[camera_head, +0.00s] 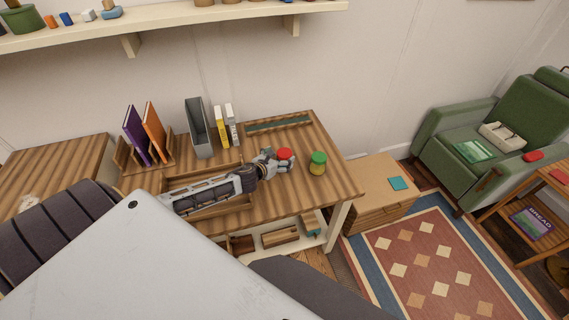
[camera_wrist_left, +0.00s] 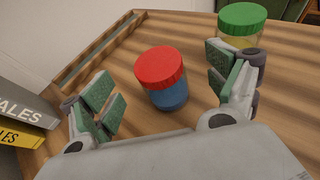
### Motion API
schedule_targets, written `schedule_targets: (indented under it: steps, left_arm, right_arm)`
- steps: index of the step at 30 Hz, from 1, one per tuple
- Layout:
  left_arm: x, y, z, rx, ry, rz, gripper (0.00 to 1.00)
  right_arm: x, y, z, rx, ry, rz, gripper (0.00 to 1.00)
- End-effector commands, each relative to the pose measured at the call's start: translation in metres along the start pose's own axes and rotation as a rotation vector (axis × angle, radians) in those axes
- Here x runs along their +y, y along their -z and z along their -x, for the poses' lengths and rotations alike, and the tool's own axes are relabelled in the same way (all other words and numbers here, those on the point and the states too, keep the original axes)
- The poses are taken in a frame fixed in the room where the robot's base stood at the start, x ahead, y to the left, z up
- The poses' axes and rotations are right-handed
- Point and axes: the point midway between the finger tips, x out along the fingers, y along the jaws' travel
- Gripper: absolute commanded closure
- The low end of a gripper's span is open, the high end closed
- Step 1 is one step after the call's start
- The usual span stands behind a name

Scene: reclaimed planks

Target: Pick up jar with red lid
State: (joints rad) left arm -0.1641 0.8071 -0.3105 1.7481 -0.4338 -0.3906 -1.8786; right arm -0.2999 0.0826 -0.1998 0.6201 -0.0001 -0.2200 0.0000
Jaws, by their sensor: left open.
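The jar with the red lid (camera_wrist_left: 160,70) stands upright on the wooden desk, with blue contents under its lid. In the left wrist view it sits between the spread, green-padded fingers of my left gripper (camera_wrist_left: 166,98), which is open and appears not to touch it. In the head view only its red lid (camera_head: 284,154) shows clearly, beside my left gripper (camera_head: 276,160); the gripper hides most of its body. A jar with a green lid (camera_head: 318,163) and yellowish contents stands just right of it; it also shows in the left wrist view (camera_wrist_left: 241,22). My right gripper is not in view.
The desk (camera_head: 335,185) has a grey file holder (camera_head: 198,128), yellow and white books (camera_head: 226,125) and a book rack with purple and orange books (camera_head: 145,134) at its back left. A long shallow tray (camera_head: 278,125) lies along the back edge. A wall shelf (camera_head: 170,17) hangs above.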

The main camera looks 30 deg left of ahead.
Motion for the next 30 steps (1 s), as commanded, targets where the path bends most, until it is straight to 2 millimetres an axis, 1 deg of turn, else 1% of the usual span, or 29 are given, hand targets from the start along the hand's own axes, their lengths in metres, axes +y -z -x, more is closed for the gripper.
schedule_targets:
  steps: [8,24,30]
  left_arm:
    - [0.001,-0.001,-0.004,0.0,-0.001,0.0,0.12]
    - [0.004,-0.003,-0.041,-0.001,-0.001,0.0,0.12]
    - [0.003,-0.002,-0.051,0.0,0.0,0.001,0.12]
  right_arm:
    - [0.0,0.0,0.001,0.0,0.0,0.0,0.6]
    - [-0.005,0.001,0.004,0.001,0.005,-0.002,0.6]
    - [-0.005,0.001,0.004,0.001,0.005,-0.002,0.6]
